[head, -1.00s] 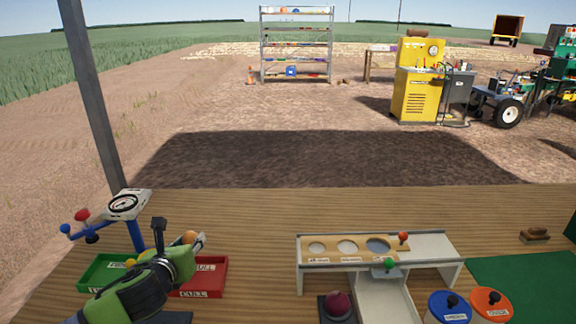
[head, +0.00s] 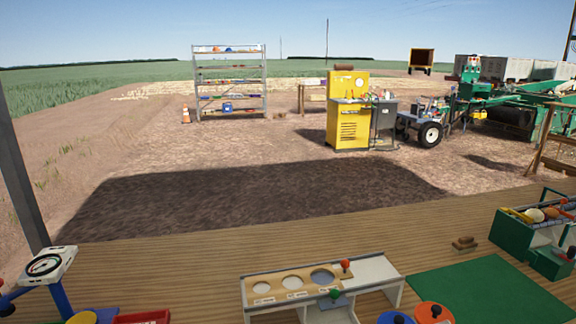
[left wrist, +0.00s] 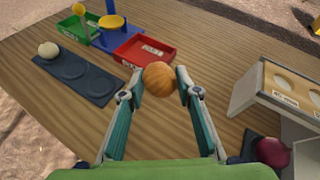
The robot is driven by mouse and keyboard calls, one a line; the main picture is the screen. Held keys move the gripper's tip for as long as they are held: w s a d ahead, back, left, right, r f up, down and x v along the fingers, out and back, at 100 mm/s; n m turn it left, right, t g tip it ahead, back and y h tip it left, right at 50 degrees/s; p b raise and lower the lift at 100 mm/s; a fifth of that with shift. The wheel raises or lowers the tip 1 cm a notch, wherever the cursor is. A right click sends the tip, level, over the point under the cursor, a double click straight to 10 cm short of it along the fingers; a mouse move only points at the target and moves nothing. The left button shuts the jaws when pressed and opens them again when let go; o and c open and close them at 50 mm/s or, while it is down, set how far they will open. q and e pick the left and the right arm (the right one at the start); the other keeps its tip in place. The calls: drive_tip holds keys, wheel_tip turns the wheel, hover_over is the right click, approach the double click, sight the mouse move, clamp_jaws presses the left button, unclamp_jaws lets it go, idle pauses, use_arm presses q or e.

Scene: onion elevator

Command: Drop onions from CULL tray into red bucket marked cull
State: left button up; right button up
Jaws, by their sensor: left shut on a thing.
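My left gripper (left wrist: 160,92) is shut on an orange-brown onion (left wrist: 159,78) in the left wrist view, with one finger on each side of it. The onion is in front of the red tray (left wrist: 145,62), seen from above the wooden table. The red tray has a white label on it, and I see no onion in it. Only the tray's top edge (head: 142,318) shows at the bottom of the head view. My left gripper is outside the head view. My right gripper and a red bucket marked cull are in neither current view.
A sizing board with holes (head: 318,282) stands on the table. A purple onion (left wrist: 272,152) sits beside it. A dark tray with round hollows (left wrist: 88,75) holds a pale onion (left wrist: 48,50). A green crate (head: 530,235) stands far right.

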use_arm(q)
drive_tip(key=s+d+r+n+g+y, duration=0.1)
drive_tip(key=s+d+r+n, duration=0.1)
drive_tip(key=s, duration=0.4)
drive_tip(key=shift+d+r+g+y, duration=0.2)
drive_tip(key=shift+r+g+y, duration=0.05)
drive_tip(key=shift+g+y, duration=0.15)
